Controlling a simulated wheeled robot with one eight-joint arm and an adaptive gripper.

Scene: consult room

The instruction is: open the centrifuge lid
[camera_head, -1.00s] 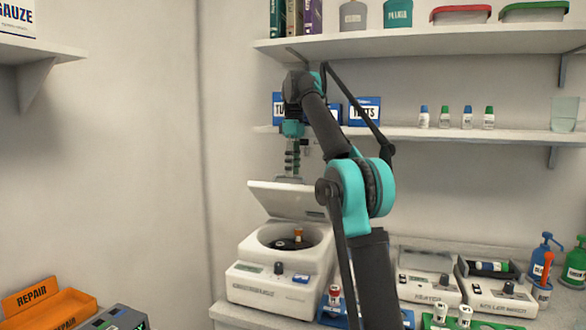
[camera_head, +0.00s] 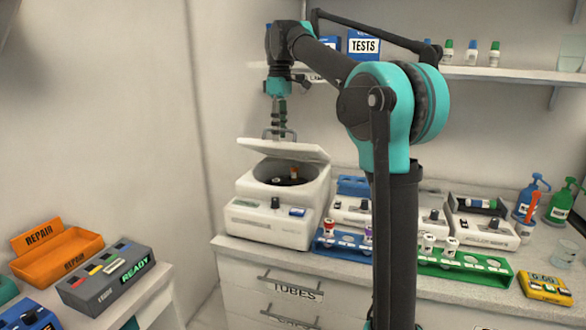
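The white centrifuge (camera_head: 270,226) stands on the counter left of my arm. Its white lid (camera_head: 283,151) is raised and tilted above the bowl, hinged at the back. The open bowl shows a dark rotor (camera_head: 287,181) and an orange-capped tube (camera_head: 294,172). My gripper (camera_head: 280,136) points down at the lid's upper rear edge. Its fingertips are partly hidden by the lid, so I cannot tell whether they touch it or whether they are open or shut.
Tube racks, blue (camera_head: 340,243) and green (camera_head: 465,267), stand right of the centrifuge, with small white devices (camera_head: 487,229) behind. A shelf (camera_head: 470,74) runs above. An orange REPAIR bin (camera_head: 58,259) and grey READY box (camera_head: 105,277) sit at lower left.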

